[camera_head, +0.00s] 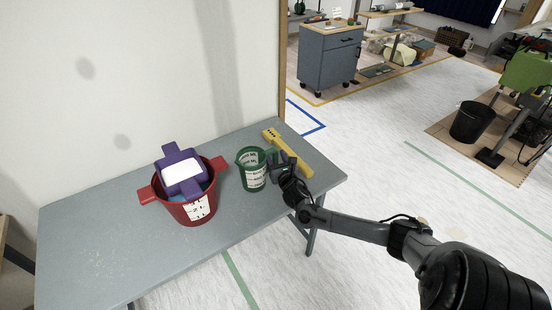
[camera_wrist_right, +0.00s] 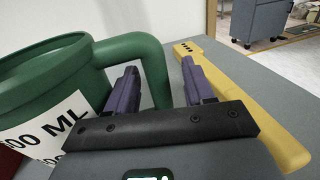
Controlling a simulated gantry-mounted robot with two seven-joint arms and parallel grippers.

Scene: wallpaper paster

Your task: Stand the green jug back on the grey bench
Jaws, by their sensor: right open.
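The green jug (camera_head: 252,170) stands upright on the grey bench (camera_head: 110,240), towards its right end. It has a white label with dark markings, and its handle is on the right. My right gripper (camera_head: 283,165) is beside the handle. In the right wrist view, the green jug (camera_wrist_right: 45,85) fills the left side. The purple fingers of my right gripper (camera_wrist_right: 160,80) are apart, with the outer part of the handle between them in the picture. I cannot tell whether they touch it. My left gripper is out of view.
A red bucket (camera_head: 197,212) with a purple container (camera_head: 182,177) in it stands left of the jug. A yellow tool (camera_head: 288,152) lies on the bench right of the jug. The bench's left part is clear. A wall runs along its back.

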